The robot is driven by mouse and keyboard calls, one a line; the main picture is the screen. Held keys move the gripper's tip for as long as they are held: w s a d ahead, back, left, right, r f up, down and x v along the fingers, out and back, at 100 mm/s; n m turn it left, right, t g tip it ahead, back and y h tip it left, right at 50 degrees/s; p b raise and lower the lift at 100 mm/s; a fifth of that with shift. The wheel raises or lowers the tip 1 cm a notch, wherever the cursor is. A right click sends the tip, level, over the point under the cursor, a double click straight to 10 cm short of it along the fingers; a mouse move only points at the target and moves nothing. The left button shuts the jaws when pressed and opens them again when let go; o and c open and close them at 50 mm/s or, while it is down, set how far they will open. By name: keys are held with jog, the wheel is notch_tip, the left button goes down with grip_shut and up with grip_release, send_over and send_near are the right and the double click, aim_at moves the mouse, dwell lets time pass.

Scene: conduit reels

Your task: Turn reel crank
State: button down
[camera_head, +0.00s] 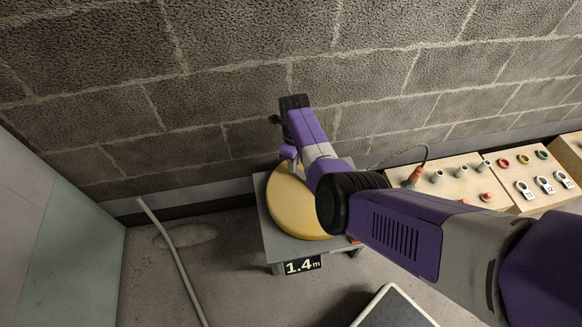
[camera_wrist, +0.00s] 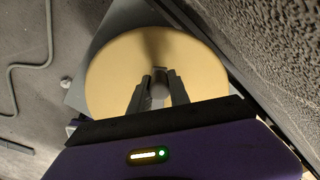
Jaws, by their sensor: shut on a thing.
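The reel is a round yellow disc (camera_head: 290,213) lying on a grey stand with a "1.4 m" label (camera_head: 303,266). It also fills the middle of the wrist view (camera_wrist: 110,75). My gripper, seen in the wrist view (camera_wrist: 158,78), is over the reel face with its two dark fingers closed around a small grey knob, the crank handle (camera_wrist: 159,92).
A block wall runs close behind the stand. To the right are pale panels (camera_head: 455,178) with grey posts, coloured buttons and a cable with an orange plug (camera_head: 416,174). A grey cabinet (camera_head: 60,235) stands left. A bent conduit (camera_head: 175,262) lies on the floor. A white-rimmed tray (camera_head: 394,308) is in front.

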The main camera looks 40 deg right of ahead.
jog(key=shift+d, duration=0.45)
jog(key=c, duration=1.2)
grip_release()
jog(key=shift+r, duration=0.1)
notch_tip(320, 180, up, 8)
jog(key=shift+f+p, duration=0.15)
jog(key=shift+p, duration=1.1)
